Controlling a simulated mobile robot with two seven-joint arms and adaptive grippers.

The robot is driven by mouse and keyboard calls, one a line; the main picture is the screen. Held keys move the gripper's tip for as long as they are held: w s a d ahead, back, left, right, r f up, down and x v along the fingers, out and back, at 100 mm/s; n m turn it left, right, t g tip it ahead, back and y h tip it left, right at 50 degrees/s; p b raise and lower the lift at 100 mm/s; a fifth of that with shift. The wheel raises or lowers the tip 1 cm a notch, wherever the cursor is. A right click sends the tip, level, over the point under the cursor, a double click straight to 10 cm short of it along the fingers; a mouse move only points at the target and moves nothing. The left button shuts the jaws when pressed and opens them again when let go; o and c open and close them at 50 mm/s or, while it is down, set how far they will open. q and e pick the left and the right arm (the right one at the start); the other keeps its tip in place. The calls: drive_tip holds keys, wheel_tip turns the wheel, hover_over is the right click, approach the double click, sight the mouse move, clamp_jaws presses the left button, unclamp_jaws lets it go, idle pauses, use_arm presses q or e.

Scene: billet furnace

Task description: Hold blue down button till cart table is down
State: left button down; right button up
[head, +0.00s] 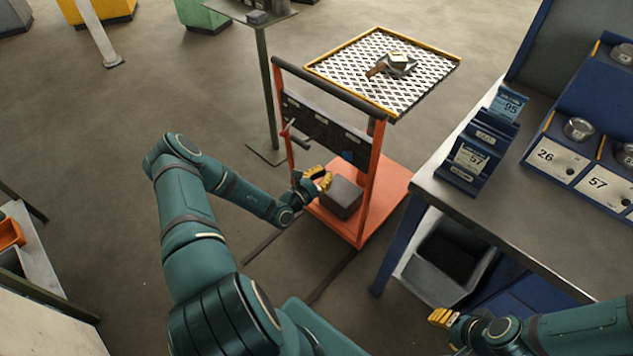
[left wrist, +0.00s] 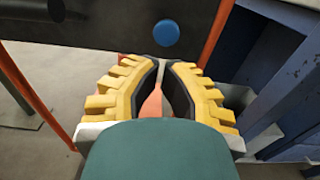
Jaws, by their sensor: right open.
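The cart (head: 372,185) has an orange frame and base. Its mesh cart table (head: 340,68), with a yellow rim, stands raised at the top of the frame. A dark panel (head: 345,143) spans the uprights below it. The round blue button (left wrist: 166,33) shows on the dark panel in the left wrist view, just beyond my fingertips, with a small visible gap in the picture. My left gripper (head: 322,177) is in front of the panel; its yellow fingers (left wrist: 163,62) are nearly together and hold nothing. My right gripper (head: 441,318) is open by the workbench.
A dark box (head: 342,197) sits on the cart base. The workbench (head: 500,220) with blue stands is at right, a grey bin (head: 447,262) under it.

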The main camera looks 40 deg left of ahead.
sight(347, 156)
use_arm(q)
drive_tip(key=w+b, duration=0.1)
drive_tip(key=w, duration=0.6)
drive_tip(key=shift+w+d, duration=0.35)
drive_tip(key=shift+w, duration=0.05)
